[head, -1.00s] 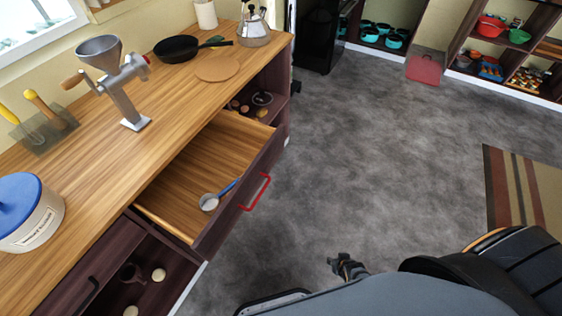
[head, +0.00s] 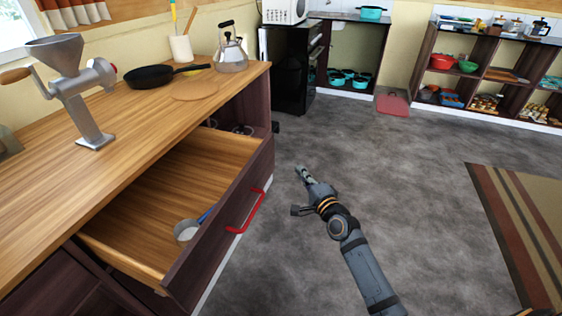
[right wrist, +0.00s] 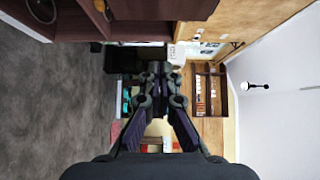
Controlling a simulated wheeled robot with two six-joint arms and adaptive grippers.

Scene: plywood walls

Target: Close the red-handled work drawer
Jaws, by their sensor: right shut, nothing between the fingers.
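The work drawer (head: 222,232) stands pulled out from the wooden counter on the left in the head view. Its red handle (head: 246,212) is on the dark front panel. A ladle-like cup with a blue handle (head: 186,232) lies inside the drawer. My right gripper (head: 301,171) is shut and empty, to the right of the drawer front and apart from it, over the grey floor. It also shows shut in the middle of the right wrist view (right wrist: 160,72). My left gripper is not in view.
On the counter (head: 130,135) stand a metal grinder (head: 80,90), a black pan (head: 155,76) and a kettle (head: 231,52). An open shelf compartment is beyond the drawer. The grey floor (head: 400,180) right of the drawer is clear up to a striped rug (head: 510,215).

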